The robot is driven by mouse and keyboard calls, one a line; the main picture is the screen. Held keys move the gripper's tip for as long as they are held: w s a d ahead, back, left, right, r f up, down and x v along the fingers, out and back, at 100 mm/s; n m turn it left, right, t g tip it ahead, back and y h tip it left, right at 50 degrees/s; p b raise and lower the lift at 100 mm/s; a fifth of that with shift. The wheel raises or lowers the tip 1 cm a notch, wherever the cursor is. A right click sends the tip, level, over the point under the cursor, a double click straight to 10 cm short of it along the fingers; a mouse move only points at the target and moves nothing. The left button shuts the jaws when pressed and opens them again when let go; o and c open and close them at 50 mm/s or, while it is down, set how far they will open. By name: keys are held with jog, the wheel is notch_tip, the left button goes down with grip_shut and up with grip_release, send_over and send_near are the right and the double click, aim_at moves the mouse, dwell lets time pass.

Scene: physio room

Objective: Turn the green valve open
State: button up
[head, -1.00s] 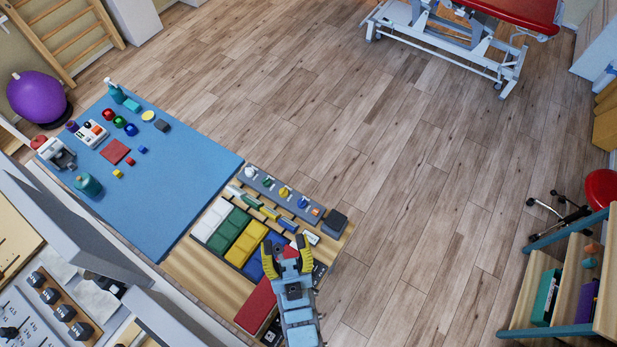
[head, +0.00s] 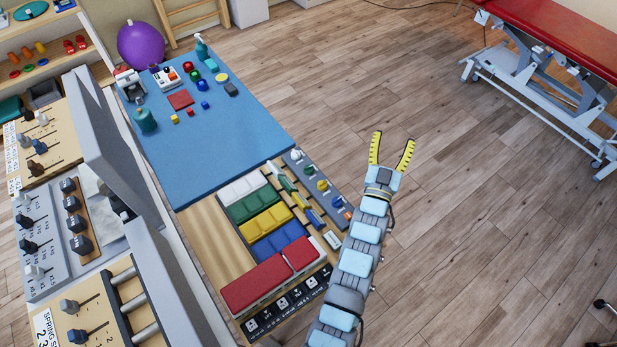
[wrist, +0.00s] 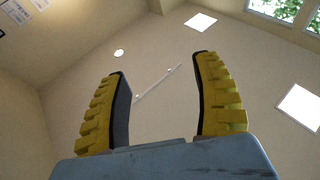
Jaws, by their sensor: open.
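My gripper (head: 392,140) is open and empty in the head view, its yellow fingers spread above the floor to the right of the work surface. The wrist view shows the same fingers (wrist: 160,68) apart, with only ceiling and walls between and beyond them. A grey strip (head: 316,180) with several small coloured knobs runs along the right edge of the wooden board, left of my gripper. A yellow knob (head: 309,170) and a blue knob (head: 337,200) show on it.
The wooden board (head: 222,245) holds white, green, yellow, blue and red blocks beside the strip. A blue mat (head: 235,125) with small objects lies beyond. Grey panels with knobs (head: 50,225) stand at left. A red-topped treatment table (head: 570,35) is at right. The floor between is clear.

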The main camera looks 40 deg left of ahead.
jog(key=w+a+f+g+h+b, duration=0.1)
jog(key=w+a+f+g+b, duration=0.5)
jog(key=a+f, duration=0.4)
jog(key=m+g+h+b, duration=0.1)
jog(key=g+h+b, duration=0.7)
jog(key=b, duration=1)
send_near(308, 169)
jog(key=w+f, duration=0.1)
jog(key=f, duration=0.1)
jog(key=w+f+g+y+b, duration=0.1)
jog(key=w+f, duration=0.1)
jog(key=w+d+f+g+y+b, duration=0.1)
jog(key=f, duration=0.1)
jog(key=shift+w, duration=0.3)
jog(key=shift+w+f+g, duration=0.3)
jog(key=shift+f, duration=0.25)
jog(key=shift+w+a+f+b, duration=0.15)
jog(key=shift+w+f+b, duration=0.1)
jog(key=shift+f+b, duration=0.3)
jog(key=shift+f, duration=0.1)
